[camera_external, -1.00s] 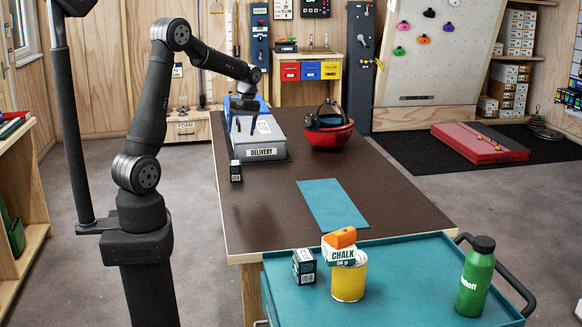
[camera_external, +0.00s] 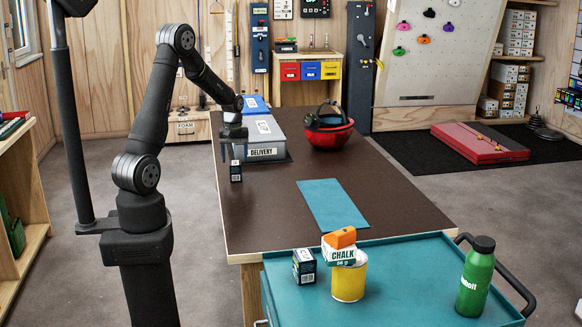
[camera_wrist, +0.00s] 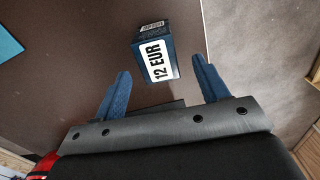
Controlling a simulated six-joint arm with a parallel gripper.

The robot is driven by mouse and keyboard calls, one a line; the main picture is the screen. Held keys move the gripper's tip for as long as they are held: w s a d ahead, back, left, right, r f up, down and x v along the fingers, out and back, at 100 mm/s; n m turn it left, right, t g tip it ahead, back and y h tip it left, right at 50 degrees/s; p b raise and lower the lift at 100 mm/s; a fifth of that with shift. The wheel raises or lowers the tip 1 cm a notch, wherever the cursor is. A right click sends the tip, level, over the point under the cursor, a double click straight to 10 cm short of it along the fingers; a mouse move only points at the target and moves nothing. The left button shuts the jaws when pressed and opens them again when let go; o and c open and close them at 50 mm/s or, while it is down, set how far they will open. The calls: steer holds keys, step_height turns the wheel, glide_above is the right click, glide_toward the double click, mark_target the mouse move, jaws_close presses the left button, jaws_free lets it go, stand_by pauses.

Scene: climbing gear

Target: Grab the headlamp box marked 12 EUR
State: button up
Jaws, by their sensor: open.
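The headlamp box (camera_wrist: 155,53) is small and dark blue, with a white label reading 12 EUR on its upper face in the wrist view. It stands on the brown table near the left edge, in front of the grey delivery box, and shows in the external view (camera_external: 236,172). My gripper (camera_wrist: 162,88) is open and empty, with its two blue fingers spread apart. The box lies just beyond the fingertips, roughly between their lines. In the external view my gripper (camera_external: 233,154) is above and around the box's top; whether it touches cannot be told.
The grey delivery box (camera_external: 268,137) stands right behind.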

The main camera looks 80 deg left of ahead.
mark_target(235, 163)
steer(key=f, duration=0.4)
steer(key=shift+d+f, duration=0.1)
steer(key=shift+d, duration=0.25)
steer(key=shift+f, duration=0.6)
steer(key=c, duration=1.1)
steer(key=shift+r, duration=0.1)
